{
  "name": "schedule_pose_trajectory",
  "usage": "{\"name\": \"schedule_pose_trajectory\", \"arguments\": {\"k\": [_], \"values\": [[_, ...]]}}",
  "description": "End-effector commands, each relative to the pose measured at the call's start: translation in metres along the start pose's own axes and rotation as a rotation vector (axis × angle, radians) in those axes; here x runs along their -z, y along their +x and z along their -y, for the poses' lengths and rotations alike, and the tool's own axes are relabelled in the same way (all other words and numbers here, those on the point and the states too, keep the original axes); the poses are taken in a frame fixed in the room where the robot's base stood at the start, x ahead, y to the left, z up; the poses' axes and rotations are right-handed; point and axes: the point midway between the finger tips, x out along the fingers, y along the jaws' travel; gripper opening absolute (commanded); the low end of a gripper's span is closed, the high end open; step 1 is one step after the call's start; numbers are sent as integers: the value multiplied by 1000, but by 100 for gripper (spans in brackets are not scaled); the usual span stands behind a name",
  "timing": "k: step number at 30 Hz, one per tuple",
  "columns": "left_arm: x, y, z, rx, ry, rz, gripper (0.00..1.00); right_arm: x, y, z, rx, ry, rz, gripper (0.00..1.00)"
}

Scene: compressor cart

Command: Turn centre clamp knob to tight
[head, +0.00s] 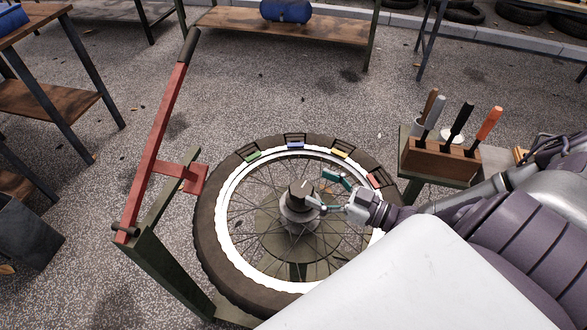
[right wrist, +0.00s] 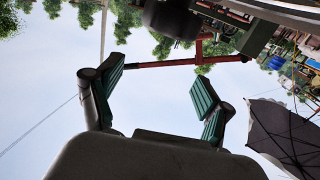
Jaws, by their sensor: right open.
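The centre clamp knob (head: 300,189) is a dark block with a pale mark on top, at the hub of a spoked wheel (head: 210,225) lying flat on a green stand. My right gripper (head: 324,190) comes in from the right and is open just right of the knob, with one teal finger behind and one in front. Contact cannot be made out. In the right wrist view the open fingers (right wrist: 157,75) have sky between them. A dark rounded part lies beyond them at the top; I cannot tell if it is the knob. My left gripper is out of view.
A red lever arm (head: 157,140) rises left of the wheel. Coloured clips (head: 295,144) sit along the tyre's far side. A wooden tool block (head: 440,158) with handled tools stands behind right. Workbenches (head: 290,24) stand farther back, with open gravel between.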

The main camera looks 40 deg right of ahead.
Motion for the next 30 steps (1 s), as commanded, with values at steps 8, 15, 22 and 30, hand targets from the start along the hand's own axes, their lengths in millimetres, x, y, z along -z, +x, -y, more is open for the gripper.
{"name": "schedule_pose_trajectory", "arguments": {"k": [8, 15, 22, 30], "values": [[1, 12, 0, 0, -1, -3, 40, -46, 16, 0, 0, -1, -9, 79], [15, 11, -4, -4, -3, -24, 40, -47, 58, 0, 0, -1, -4, 79], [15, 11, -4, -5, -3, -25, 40, -47, 74, 0, 1, -2, 0, 79], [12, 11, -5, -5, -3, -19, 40, -48, 75, 0, 1, -1, 1, 79]]}}
